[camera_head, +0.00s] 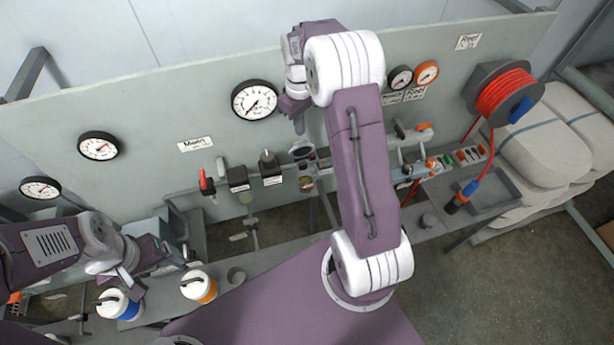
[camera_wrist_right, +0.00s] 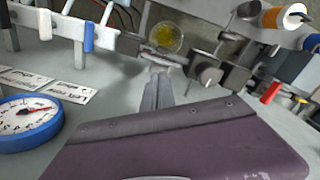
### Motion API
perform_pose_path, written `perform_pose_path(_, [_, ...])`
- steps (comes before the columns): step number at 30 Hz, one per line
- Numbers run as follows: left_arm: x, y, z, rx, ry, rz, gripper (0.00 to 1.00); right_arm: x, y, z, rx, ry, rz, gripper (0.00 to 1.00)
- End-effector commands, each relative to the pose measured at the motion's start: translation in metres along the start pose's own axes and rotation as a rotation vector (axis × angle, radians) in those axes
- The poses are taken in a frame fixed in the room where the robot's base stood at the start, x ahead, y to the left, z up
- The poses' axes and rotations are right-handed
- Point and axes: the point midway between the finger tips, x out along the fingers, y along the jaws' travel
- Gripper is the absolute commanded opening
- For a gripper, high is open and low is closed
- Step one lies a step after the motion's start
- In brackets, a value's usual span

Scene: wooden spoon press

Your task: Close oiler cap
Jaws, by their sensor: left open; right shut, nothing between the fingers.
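The oiler (camera_head: 306,183), a small clear vessel with yellowish contents, is mounted low on the grey panel in the head view. A round grey piece (camera_head: 301,150) just above it looks like its cap, tilted up. In the right wrist view the oiler (camera_wrist_right: 165,38) shows as a clear round rim with yellow inside. My right gripper (camera_wrist_right: 158,72) is shut and empty, its tips just below the oiler in that picture; contact cannot be told. In the head view it is above the oiler, partly hidden by my arm. My left gripper (camera_head: 134,284) is open at lower left, beside a blue-banded white container (camera_head: 119,304).
Valve blocks (camera_head: 238,179) with red and black handles flank the oiler on the left. A pressure gauge (camera_head: 254,100) is on the panel above. An orange-banded container (camera_head: 198,287) stands on the bench. A red hose reel (camera_head: 503,94) is at right.

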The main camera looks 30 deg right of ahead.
Motion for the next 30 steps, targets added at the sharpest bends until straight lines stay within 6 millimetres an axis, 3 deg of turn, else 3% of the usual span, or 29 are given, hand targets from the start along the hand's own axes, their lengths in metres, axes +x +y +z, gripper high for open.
perform_pose_path(11, [0.001,0.0,0.0,0.0,0.0,0.0,0.84,0.002,0.0,0.0,0.0,0.0,0.0,0.0])
perform_pose_path(30, [0.02,0.0,0.002,0.0,0.0,0.0,0.84,0.034,0.0,0.0,0.0,-0.002,-0.001,0.0])
